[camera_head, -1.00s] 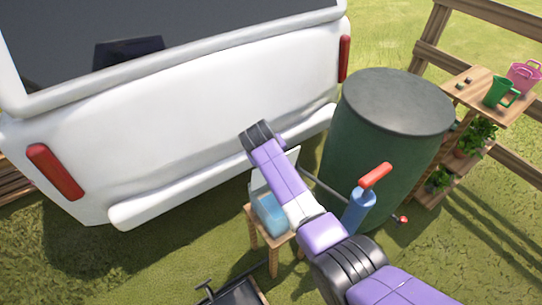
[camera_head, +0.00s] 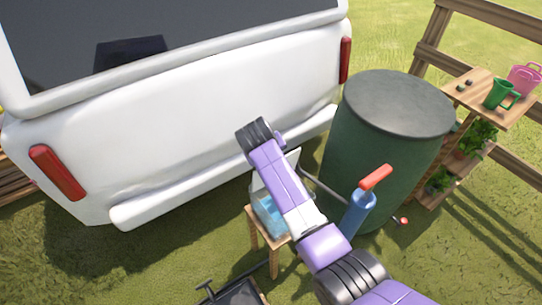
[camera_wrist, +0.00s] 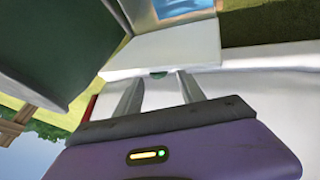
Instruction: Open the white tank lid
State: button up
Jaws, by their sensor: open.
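The small tank (camera_head: 270,212), with blue inside, stands on a small wooden stool beside the green barrel. My arm hides part of it. A white lid (camera_head: 292,158) shows behind my arm, raised and tilted up from the tank. In the wrist view the white lid (camera_wrist: 165,48) lies just beyond my fingertips, with the tank's blue inside (camera_wrist: 185,8) past it. My gripper (camera_wrist: 160,77) is open, fingers apart, close to the lid's edge. A small dark green piece shows at that edge between the fingers. I cannot tell whether the fingers touch the lid.
A white vehicle (camera_head: 190,110) stands close behind the tank. The large green barrel (camera_head: 375,160) is right beside it. A blue canister with a red handle (camera_head: 362,200) stands near my arm. A wooden shelf (camera_head: 480,95) with pots is at right. A dark tray (camera_head: 235,295) lies in front.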

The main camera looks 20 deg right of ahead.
jog(key=shift+v, duration=1.65)
